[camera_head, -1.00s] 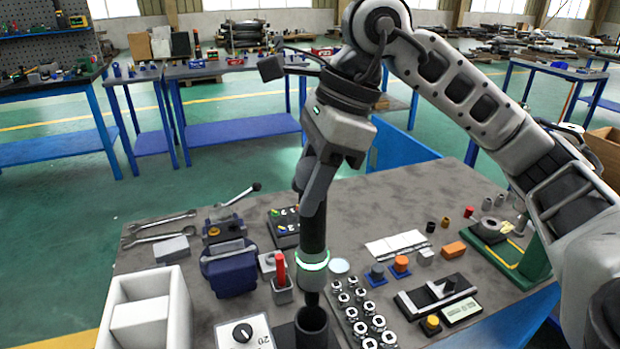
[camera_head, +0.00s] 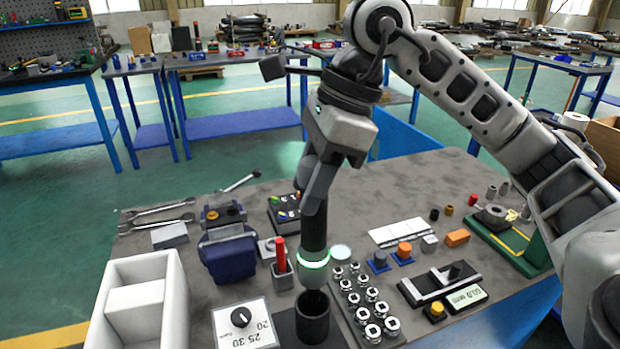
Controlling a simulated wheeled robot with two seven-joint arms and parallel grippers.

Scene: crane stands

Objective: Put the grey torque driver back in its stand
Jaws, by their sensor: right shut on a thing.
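The grey torque driver (camera_head: 313,274) has a black upper body and a glowing green-white ring. It hangs upright, tip down, at the black tube-shaped stand (camera_head: 313,326) at the front of the table. Its narrow tip is now hidden at the mouth of the stand, and its wider grey lower body is just above the rim. I cannot tell how deep the tip reaches. My right gripper (camera_head: 315,200) comes from above and is shut on the driver's upper part. My left gripper is not in view.
A socket rack (camera_head: 366,310) stands close right of the stand, a dial box (camera_head: 244,326) close left. A red-handled tool (camera_head: 280,254) in a small holder is just behind left. A white bin (camera_head: 140,310) is at front left.

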